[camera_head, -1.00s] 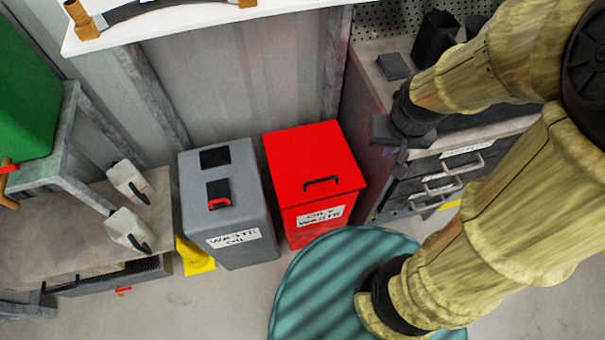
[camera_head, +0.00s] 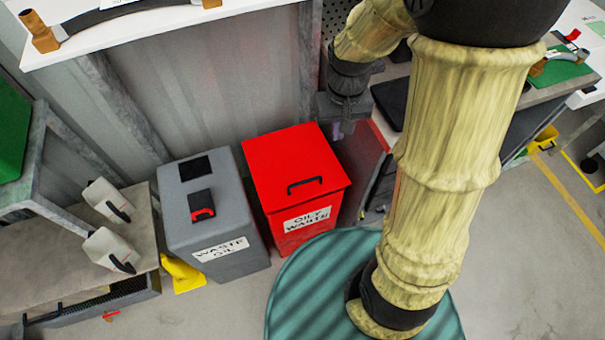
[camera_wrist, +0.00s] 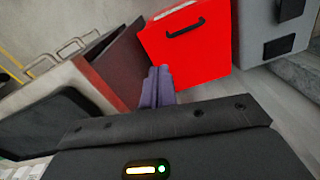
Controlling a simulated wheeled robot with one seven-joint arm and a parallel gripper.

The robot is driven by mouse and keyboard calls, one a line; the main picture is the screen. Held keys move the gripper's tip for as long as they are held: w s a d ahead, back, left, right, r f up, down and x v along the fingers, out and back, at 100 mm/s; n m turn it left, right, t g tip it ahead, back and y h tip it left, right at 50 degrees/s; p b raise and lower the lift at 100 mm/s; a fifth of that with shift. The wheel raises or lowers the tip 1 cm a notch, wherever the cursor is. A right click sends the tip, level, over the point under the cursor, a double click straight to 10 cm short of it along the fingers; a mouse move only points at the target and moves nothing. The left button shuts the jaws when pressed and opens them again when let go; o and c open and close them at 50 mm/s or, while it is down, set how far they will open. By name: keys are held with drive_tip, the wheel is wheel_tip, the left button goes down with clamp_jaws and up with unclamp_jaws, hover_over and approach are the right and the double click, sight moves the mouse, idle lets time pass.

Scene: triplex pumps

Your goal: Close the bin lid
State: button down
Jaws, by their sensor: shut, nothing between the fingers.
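The red bin (camera_head: 290,160), labelled "OILY WASTE", stands on the floor. Its red lid with a black handle lies flat on top and looks down. The grey "WASTE OIL" bin (camera_head: 222,235) stands to its left, with a dark patch and a red-and-black latch on top.
A drawer cabinet (camera_wrist: 88,52) stands just right of the red bin in the head view. Two pale jugs (camera_head: 108,250) sit on a low bench at left. A yellow item (camera_head: 183,275) lies by the grey bin.

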drive_tip(key=w+a+f+n+g+h+b, duration=0.1)
drive_tip(key=w+a+f+n+g+b, duration=0.1)
drive_tip(key=w+a+f, duration=0.3)
drive_tip(key=a+f+g, duration=0.1)
drive_tip(key=a, duration=0.3)
drive_tip(key=shift+w+f+g+b, duration=0.3)
drive_tip(key=shift+f, duration=0.05)
drive_tip(key=shift+f, duration=0.1)
drive_tip(key=b+x, duration=0.2)
drive_tip(key=x, duration=1.1)
drive_tip(key=shift+s+d+f+b, duration=0.1)
drive_tip(key=shift+d+b, duration=0.1)
drive_tip(key=shift+b, duration=0.15)
drive_tip(key=shift+s+f, duration=0.1)
drive_tip(key=shift+f, duration=0.15)
